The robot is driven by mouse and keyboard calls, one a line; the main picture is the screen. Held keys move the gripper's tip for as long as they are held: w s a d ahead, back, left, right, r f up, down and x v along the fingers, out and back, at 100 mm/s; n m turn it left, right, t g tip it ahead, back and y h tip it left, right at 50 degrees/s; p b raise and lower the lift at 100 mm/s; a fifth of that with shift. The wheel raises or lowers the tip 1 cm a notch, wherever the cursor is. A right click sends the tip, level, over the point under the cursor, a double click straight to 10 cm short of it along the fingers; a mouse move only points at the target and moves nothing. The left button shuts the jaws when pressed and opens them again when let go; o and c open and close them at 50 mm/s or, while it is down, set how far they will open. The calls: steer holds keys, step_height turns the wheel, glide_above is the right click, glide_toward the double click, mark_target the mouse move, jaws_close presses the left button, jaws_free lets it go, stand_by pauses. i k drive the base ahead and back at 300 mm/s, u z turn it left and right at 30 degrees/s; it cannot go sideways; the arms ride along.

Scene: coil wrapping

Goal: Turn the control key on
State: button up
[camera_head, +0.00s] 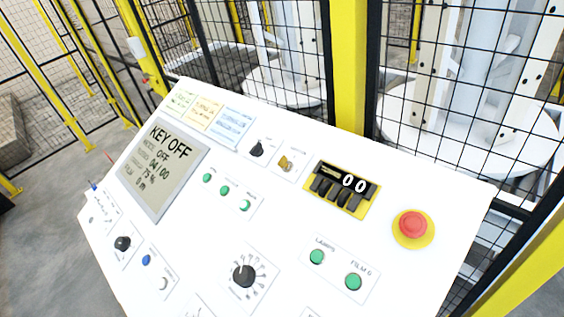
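A white, tilted control panel (300,225) fills the middle of the head camera view. Its grey display (163,168) reads "KEY OFF" in large letters, with smaller lines below. A small brass-coloured knob (286,163), which looks like the key switch, sits on a white label plate in the upper middle. Its lettering is too small to read, so I cannot be sure that it is the control key. A black knob (257,149) sits just left of it. My gripper is not in view, and nothing touches the panel.
A red emergency button (412,224) on a yellow base is at the right. Left of it is a black-and-yellow counter (342,189) showing "00". Green buttons (224,190) and a large black dial (243,275) lie lower. Mesh fencing with a yellow post (348,60) stands close behind the panel.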

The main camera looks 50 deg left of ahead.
mark_target(283, 163)
steer(key=k, duration=0.5)
steer(key=z, duration=2.15)
steer(key=k, duration=1.4)
steer(key=u, duration=2.2)
steer(key=i, duration=0.6)
steer(key=u, duration=0.05)
